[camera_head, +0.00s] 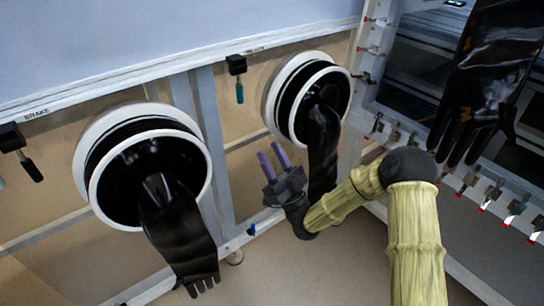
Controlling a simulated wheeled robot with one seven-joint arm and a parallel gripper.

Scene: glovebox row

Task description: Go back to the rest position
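My gripper (273,160) is in the middle of the head view, at the end of my yellow-sleeved arm that comes in from the lower right. Its two purple fingers stand apart with a gap between them, and nothing shows in the gap. The fingers point up and to the left, in front of the panel between the two glove ports. The arm is bent at a dark elbow joint. No marker of a rest position shows.
Left glove port (96,185) has a black glove (180,235) hanging out. The right glove port (272,92) has a black glove (323,150) hanging close behind my gripper. Another black glove (485,80) hangs at upper right, beside a clamp-lined frame (373,50). Floor (290,270) is clear at bottom centre.

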